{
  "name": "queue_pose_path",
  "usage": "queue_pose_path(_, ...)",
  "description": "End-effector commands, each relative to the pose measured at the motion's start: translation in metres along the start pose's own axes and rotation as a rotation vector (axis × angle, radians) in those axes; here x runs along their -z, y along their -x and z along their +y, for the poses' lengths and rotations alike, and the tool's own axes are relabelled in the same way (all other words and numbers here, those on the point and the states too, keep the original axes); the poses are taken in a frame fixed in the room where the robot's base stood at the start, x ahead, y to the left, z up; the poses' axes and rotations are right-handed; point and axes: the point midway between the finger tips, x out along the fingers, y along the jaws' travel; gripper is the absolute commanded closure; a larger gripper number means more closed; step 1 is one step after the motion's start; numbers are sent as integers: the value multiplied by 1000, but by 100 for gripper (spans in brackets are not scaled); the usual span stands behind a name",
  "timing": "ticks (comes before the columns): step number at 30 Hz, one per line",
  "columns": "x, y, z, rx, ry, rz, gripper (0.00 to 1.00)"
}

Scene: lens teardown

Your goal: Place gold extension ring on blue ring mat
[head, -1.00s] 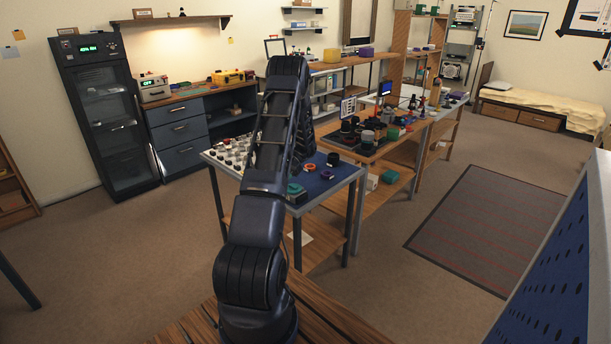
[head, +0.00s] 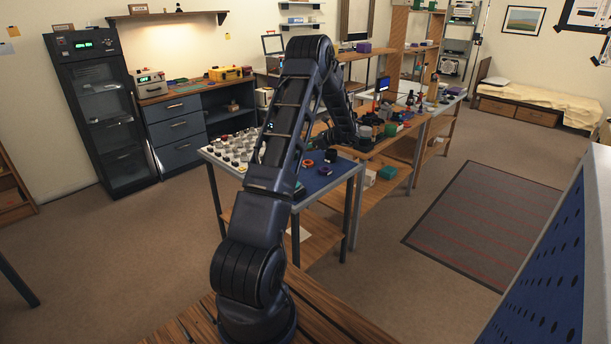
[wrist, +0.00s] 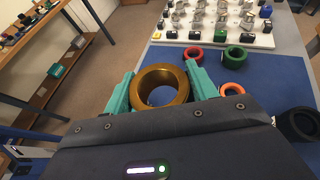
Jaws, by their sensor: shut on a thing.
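The gold extension ring (wrist: 163,72) is held between the teal fingers of my gripper (wrist: 160,68) in the wrist view. The blue ring mat (wrist: 265,72) lies below and to the right of it. The gold ring appears raised, overlapping the mat's left edge in the picture; its exact height is unclear. On the mat are a red ring (wrist: 193,50), a green ring (wrist: 236,49), an orange ring (wrist: 233,84) and a black ring (wrist: 300,122). The mat also shows in the head view (head: 322,183), where I cannot make out the gold ring.
A white board with several small parts (wrist: 205,38) adjoins the mat's far side. To the left, beyond the table edge, are open floor (wrist: 120,32) and a wooden bench (head: 395,141) crowded with dark parts.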

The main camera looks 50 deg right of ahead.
Motion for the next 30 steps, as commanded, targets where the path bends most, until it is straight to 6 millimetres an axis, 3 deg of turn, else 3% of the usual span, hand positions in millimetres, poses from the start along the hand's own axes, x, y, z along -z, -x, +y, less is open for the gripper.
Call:
queue_pose_path(15, 104, -44, 1, -4, -1, 0, 68)
queue_pose_path(30, 146, -62, 2, -5, 0, 0, 68)
